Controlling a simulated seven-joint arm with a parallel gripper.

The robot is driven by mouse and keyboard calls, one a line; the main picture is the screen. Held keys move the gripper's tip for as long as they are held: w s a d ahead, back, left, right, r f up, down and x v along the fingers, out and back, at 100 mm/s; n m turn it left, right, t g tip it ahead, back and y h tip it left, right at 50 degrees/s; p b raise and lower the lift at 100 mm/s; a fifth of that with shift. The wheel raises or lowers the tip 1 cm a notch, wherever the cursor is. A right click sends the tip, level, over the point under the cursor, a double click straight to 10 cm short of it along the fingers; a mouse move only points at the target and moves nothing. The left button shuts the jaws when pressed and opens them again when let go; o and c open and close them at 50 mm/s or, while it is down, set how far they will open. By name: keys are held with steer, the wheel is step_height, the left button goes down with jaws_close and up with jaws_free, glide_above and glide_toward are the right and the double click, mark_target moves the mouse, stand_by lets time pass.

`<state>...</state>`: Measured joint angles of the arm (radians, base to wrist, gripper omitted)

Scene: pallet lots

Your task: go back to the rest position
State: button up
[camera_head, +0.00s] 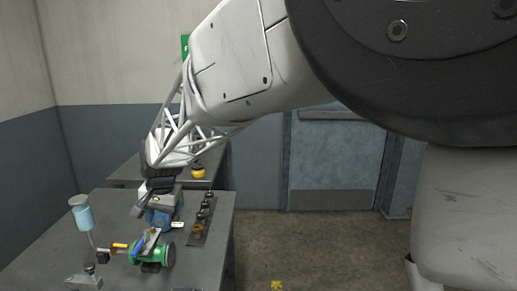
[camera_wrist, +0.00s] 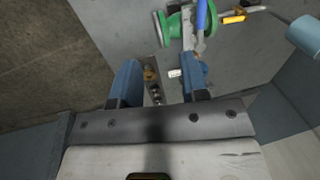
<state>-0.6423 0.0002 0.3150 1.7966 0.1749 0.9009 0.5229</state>
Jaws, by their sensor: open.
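My gripper (camera_head: 162,202) is over the grey table on the left in the head view, just behind the green valve. In the wrist view its two blue fingers (camera_wrist: 156,82) stand wide apart with nothing held between them. The green valve (camera_head: 168,254) with a blue handle lies on the table in front of it. In the wrist view the valve (camera_wrist: 178,25) shows beyond the fingertips, apart from them as far as I can see. The arm hides part of the back of the table.
The grey table (camera_head: 50,235) also holds a light-blue cylinder (camera_head: 84,217) on a stand and a rail with several dark knobs (camera_head: 205,212). A yellow-topped object (camera_head: 198,172) sits on a second table behind. A blue door (camera_head: 335,160) stands at the back. Open floor (camera_head: 310,245) lies right of the table.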

steer(key=s+d+r, duration=0.2)
steer(key=s+d, duration=0.1)
steer(key=d, duration=0.6)
steer(key=s+d+r+t, duration=0.1)
steer(key=s+d+r, duration=0.15)
steer(key=d, duration=0.75)
steer(key=s+d+r, duration=0.2)
steer(key=s+d, duration=0.1)
steer(key=d, duration=0.6)
steer(key=s+d+f+h, duration=0.1)
steer(key=s+d+f, duration=0.1)
steer(key=s+d, duration=0.7)
steer(key=s+d+f+t+h, duration=0.1)
steer(key=s+d+f, duration=0.1)
steer(key=s+d, duration=0.7)
steer(key=shift+s+d, duration=0.2)
steer(key=shift+s, duration=0.5)
steer(key=shift+w, duration=0.1)
